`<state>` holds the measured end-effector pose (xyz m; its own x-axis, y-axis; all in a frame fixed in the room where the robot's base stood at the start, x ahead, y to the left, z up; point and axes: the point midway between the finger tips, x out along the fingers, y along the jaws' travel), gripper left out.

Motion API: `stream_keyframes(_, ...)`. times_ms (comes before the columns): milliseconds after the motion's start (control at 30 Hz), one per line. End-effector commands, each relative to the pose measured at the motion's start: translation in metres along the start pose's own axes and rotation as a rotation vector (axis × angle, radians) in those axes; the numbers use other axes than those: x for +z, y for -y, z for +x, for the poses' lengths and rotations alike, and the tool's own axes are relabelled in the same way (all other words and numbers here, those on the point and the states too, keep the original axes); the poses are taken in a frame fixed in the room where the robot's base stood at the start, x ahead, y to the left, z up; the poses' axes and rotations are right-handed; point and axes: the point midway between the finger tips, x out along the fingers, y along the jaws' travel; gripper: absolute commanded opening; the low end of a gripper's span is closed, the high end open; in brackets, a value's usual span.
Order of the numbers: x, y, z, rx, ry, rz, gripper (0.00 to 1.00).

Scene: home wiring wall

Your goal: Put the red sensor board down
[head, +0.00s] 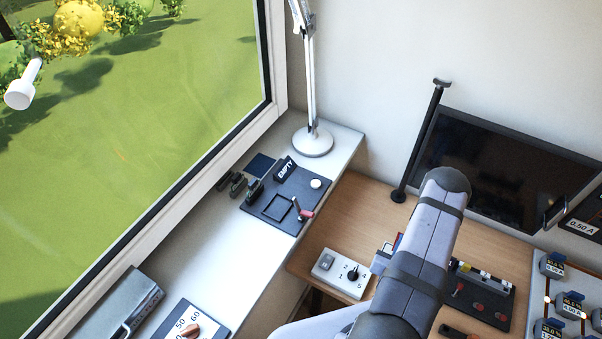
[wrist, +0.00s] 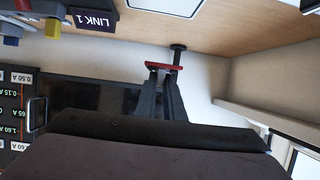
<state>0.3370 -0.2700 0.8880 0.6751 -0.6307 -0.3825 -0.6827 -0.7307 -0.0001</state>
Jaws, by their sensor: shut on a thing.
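In the wrist view, my gripper (wrist: 164,72) is shut on the red sensor board (wrist: 165,66), which shows as a thin red strip seen nearly edge-on across the dark fingertips. The picture is turned over, with the wooden desk (wrist: 225,25) at the top. The board appears apart from the desk, but the gap is hard to judge. In the head view, my arm hides the gripper, and I cannot make out the board there.
A black pole (head: 420,140) stands on the desk beside a dark monitor (head: 497,170). A grey dial box (head: 341,273) and a black panel (head: 480,295) lie nearby.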

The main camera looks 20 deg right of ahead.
Motion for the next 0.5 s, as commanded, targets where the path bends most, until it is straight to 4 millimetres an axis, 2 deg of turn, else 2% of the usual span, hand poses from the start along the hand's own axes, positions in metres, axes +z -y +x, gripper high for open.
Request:
stream_keyframes(167,-0.029,0.032,0.017,-0.073,-0.009,-0.03,0.0)
stream_keyframes(267,-0.051,0.057,0.026,-0.127,-0.01,-0.053,0.0)
stream_keyframes(500,-0.104,0.132,0.03,-0.266,-0.01,-0.11,0.0)
